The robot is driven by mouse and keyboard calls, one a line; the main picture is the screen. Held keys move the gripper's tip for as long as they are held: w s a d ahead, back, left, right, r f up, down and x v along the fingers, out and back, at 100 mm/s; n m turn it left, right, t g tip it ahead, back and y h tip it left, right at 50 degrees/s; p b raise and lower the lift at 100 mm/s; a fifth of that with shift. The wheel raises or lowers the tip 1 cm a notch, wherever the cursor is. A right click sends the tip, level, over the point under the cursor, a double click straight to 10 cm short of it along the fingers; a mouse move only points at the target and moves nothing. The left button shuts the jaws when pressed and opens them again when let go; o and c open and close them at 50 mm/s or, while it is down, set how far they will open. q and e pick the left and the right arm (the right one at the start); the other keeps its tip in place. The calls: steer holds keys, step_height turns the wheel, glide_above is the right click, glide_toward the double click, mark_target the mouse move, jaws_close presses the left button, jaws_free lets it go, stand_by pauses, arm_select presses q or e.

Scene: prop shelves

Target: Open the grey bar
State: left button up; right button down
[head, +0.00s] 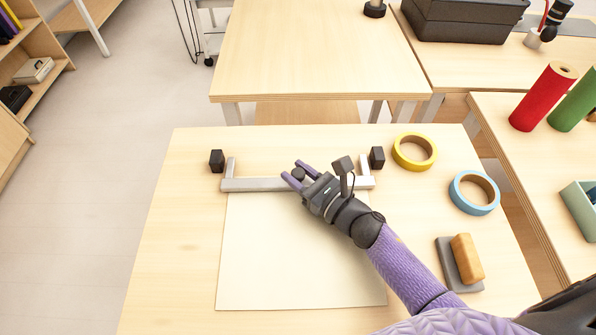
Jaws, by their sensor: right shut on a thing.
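The grey bar (255,184) lies across the back part of a pale sheet (290,255) on the near table. A short upright or arm stands at each end of it, beside two small black blocks (216,161). My right gripper (297,173) is at the middle of the bar, shut on it. A small dark round part shows between its purple fingers. The hand hides part of the bar right of the fingers. I cannot tell whether the bar touches the sheet. My left gripper is not in view.
A yellow tape ring (402,160), a blue tape ring (467,207) and a tan block (467,258) on a grey base lie at the table's right. The near table's left side is clear.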

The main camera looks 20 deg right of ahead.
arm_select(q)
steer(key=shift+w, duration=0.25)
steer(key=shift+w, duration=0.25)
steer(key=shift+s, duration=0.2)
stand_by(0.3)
